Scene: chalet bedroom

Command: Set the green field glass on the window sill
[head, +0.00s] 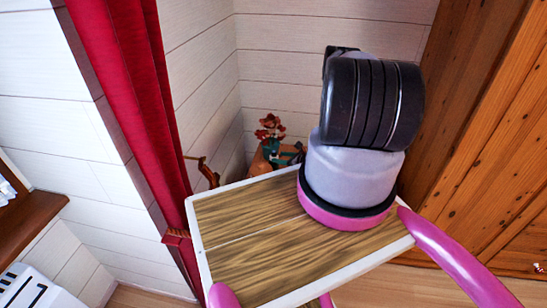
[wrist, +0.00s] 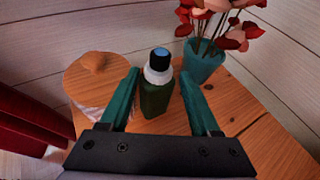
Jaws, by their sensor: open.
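The green field glass (wrist: 156,98) stands upright on a wooden surface in the wrist view. It has a dark green body, a white collar and a dark top with a blue lens. My gripper (wrist: 158,74) is open, with one teal finger on each side of the field glass. Gaps show beside its body, and I cannot tell how far down the fingers reach. In the head view my arm hides much of that corner, and I cannot make out the field glass. A brown wooden ledge, apparently the window sill (head: 30,219), is at the left edge.
A teal vase with red flowers (wrist: 203,64) stands right of the field glass. A round wooden-lidded jar (wrist: 97,78) stands close on its left. A red curtain (head: 135,110) hangs between the sill and this corner. A white radiator-like unit (head: 38,290) is below the sill.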

